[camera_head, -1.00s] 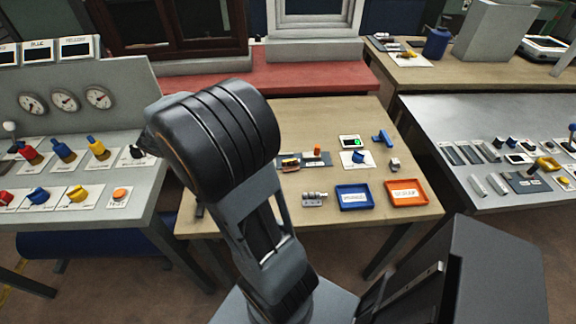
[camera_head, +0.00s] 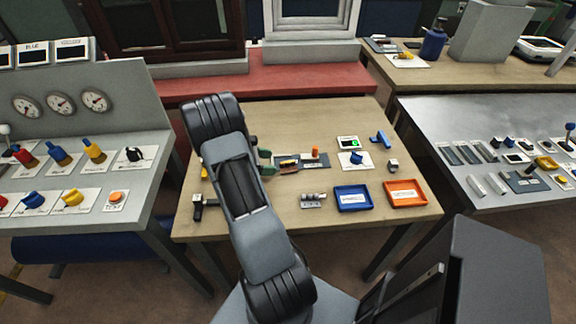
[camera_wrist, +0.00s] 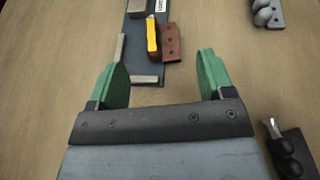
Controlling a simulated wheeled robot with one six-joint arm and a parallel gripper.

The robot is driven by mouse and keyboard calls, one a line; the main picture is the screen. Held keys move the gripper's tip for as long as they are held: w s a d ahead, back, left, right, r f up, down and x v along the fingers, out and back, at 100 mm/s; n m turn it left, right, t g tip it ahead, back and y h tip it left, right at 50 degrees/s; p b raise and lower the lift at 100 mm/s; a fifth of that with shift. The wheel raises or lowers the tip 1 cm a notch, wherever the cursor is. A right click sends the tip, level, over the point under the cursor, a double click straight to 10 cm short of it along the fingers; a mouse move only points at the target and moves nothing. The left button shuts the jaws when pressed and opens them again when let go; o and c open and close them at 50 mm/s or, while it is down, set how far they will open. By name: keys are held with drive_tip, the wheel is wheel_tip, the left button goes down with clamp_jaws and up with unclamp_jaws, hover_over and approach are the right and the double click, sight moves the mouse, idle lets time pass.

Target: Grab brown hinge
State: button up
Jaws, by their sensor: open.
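In the wrist view a brown hinge (camera_wrist: 172,43), a small plate with dark holes, lies at the right edge of a dark tray (camera_wrist: 145,62). A yellow-handled piece (camera_wrist: 152,36) lies against its left side. My gripper (camera_wrist: 163,76) is open, with its two green fingers apart and nothing between them but tabletop and the tray's near end. The hinge is ahead of the fingertips, roughly between their lines. In the head view one green finger of my gripper (camera_head: 264,160) shows beside the dark tray (camera_head: 316,158); my arm hides the rest.
Blue (camera_head: 353,198) and orange (camera_head: 406,193) trays stand on the wooden table (camera_head: 235,112). A grey metal part (camera_head: 313,201) lies in front of the dark tray. A dark-handled tool (camera_wrist: 290,155) lies near the right finger in the wrist view. Consoles flank the table.

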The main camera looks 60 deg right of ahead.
sight(285, 168)
drive_tip(key=shift+p+x, duration=0.45)
drive_tip(key=shift+x, duration=2.85)
drive_tip(key=shift+f, duration=0.1)
drive_tip(key=shift+c, duration=0.3)
drive_tip(key=c, duration=1)
drive_tip(key=shift+c, duration=0.2)
